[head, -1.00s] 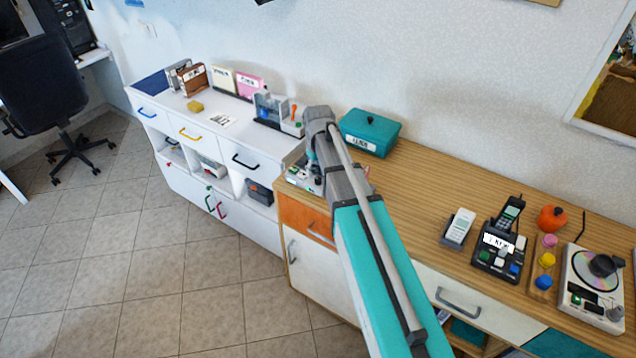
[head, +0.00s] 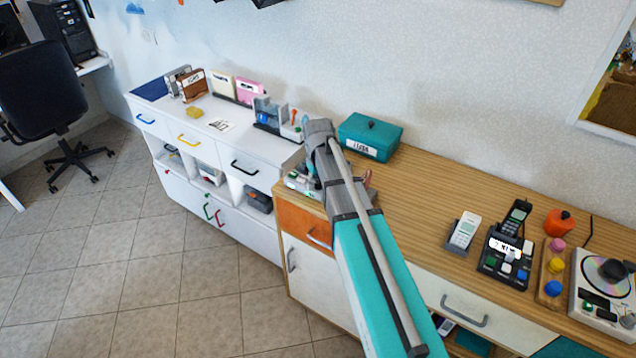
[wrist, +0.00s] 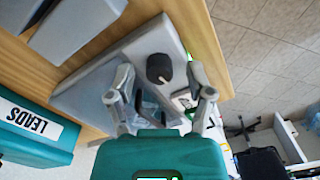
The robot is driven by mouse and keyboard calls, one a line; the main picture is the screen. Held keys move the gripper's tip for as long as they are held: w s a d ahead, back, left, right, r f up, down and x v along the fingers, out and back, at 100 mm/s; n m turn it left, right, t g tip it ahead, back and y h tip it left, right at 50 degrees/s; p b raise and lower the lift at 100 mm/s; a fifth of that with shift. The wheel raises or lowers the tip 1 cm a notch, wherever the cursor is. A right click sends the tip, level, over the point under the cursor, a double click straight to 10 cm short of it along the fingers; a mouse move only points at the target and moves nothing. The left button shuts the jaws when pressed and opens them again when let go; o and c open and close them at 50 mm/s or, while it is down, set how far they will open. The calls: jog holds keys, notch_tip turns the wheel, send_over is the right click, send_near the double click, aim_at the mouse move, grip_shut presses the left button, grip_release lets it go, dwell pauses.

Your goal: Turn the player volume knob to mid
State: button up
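In the wrist view a dark round knob (wrist: 158,68) stands on a pale grey device (wrist: 95,88). My gripper (wrist: 160,76) is open, with one finger on each side of the knob in this view; I cannot tell whether they touch it. In the head view my arm hides most of a small device (head: 302,183) at the left end of the wooden counter, and its knob is not visible there. A disc player (head: 590,318) with a disc and a grey knob (head: 628,320) stands far right on the same counter, away from my gripper.
A teal lidded box (head: 370,138) stands close behind my gripper; it shows in the wrist view labelled LEADS (wrist: 35,155). The wooden counter (head: 420,190) is clear between the box and a handset (head: 465,230). A white cabinet (head: 225,145) with stationery adjoins on the left.

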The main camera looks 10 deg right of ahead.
grip_shut()
jog(key=shift+m, duration=0.5)
jog(key=m, duration=0.3)
jog(key=shift+m, duration=0.3)
jog(key=m, duration=1.5)
dwell(0.4)
